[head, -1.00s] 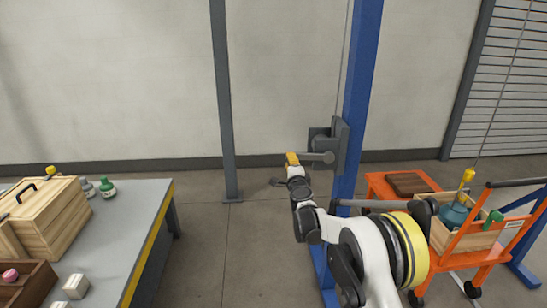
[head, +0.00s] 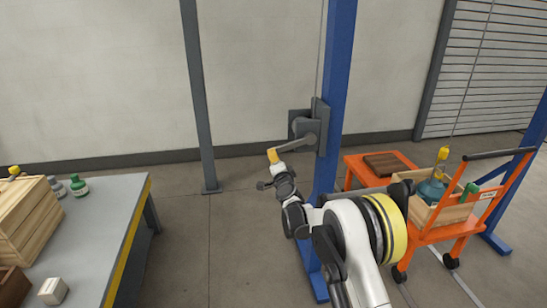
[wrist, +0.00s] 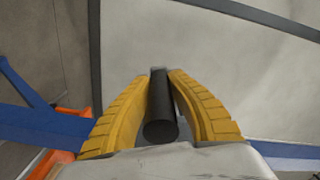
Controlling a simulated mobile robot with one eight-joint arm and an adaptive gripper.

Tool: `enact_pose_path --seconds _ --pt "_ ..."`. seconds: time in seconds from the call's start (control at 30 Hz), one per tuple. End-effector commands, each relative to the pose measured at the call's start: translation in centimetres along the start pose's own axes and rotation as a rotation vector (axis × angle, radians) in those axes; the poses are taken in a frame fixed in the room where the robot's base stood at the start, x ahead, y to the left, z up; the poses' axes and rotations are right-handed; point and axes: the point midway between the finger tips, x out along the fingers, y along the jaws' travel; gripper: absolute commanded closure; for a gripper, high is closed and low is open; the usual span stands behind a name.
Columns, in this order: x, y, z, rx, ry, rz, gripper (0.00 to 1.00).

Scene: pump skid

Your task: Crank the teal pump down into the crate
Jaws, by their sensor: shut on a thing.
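My gripper (head: 273,155) has yellow fingers and is shut on the crank handle, a dark cylinder (wrist: 160,130) between the fingers in the wrist view. The grey crank arm (head: 297,144) slants down to the left from the winch (head: 305,124) on the blue post. The teal pump (head: 431,190) hangs under a yellow hook block (head: 443,153), with its lower part hidden by the wooden crate (head: 451,211). I cannot tell whether the pump touches the crate floor.
The blue post (head: 336,100) rises close to my arm. A grey workbench (head: 108,215) with a wooden box (head: 25,220) and bottles is at the left. Floor between is clear.

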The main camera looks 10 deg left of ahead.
Motion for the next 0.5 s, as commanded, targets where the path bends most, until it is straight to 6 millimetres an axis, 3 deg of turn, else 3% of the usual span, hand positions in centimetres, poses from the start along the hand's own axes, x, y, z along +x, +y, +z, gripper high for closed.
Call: enact_pose_path --seconds 0.13,0.17,0.23,0.5 --pt "0.0 -0.02 0.06 0.001 -0.001 0.0 1.0" --pt "0.0 -0.02 0.06 0.001 -0.001 0.0 0.77" --pt "0.0 -0.02 0.04 0.001 -0.001 0.0 0.55" --pt "-0.01 -0.02 -0.02 0.001 0.001 0.0 0.54"
